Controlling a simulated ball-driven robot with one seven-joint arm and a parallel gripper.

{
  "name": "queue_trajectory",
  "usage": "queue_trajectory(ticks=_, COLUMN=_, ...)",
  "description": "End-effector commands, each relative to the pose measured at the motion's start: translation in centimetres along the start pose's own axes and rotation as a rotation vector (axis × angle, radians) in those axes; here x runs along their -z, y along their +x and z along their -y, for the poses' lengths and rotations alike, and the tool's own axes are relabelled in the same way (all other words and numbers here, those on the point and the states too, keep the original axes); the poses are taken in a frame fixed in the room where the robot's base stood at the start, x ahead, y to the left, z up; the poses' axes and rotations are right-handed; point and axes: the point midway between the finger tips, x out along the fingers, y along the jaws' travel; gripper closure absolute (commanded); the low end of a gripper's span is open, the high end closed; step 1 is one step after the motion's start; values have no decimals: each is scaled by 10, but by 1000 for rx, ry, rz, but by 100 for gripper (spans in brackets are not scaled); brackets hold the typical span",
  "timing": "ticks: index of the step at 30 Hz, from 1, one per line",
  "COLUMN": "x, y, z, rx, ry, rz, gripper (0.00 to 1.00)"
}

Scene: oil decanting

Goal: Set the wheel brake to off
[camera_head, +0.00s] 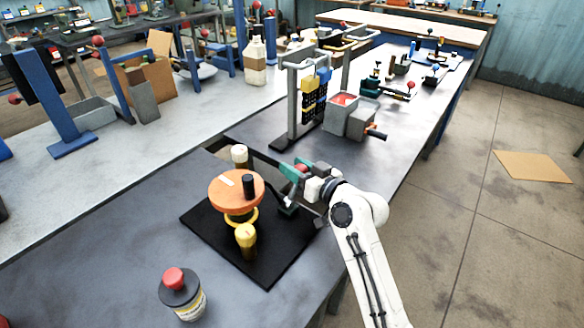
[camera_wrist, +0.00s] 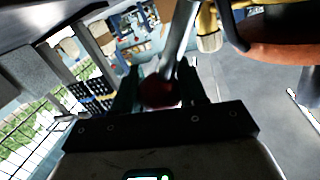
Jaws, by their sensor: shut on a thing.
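My gripper (camera_head: 296,172) is to the right of the wheel, shut on the red knob (camera_head: 301,168) of the brake lever. In the wrist view the dark red knob (camera_wrist: 160,92) sits between my fingers, and the grey lever rod (camera_wrist: 180,38) runs up from it. The lever's pivot and any on or off marks cannot be made out.
A yellow post (camera_head: 246,240) is in front of the wheel, and a jar with a red knob (camera_head: 180,292) stands at the front of the bench. A grey box (camera_head: 350,115) and a metal frame (camera_head: 290,105) stand behind my gripper. The floor at the right is mostly clear.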

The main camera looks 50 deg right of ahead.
Motion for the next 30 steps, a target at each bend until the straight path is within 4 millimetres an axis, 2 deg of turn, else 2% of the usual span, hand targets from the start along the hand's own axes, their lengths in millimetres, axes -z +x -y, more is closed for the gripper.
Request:
queue_trajectory(ticks=9, x=-12, y=4, z=-19, rx=7, ry=242, rz=48, gripper=100)
queue_trajectory(ticks=15, x=-18, y=5, z=-25, rx=11, ry=344, rz=69, gripper=100)
queue_trajectory(ticks=30, x=-24, y=6, z=-30, rx=14, ry=419, rz=82, gripper=100)
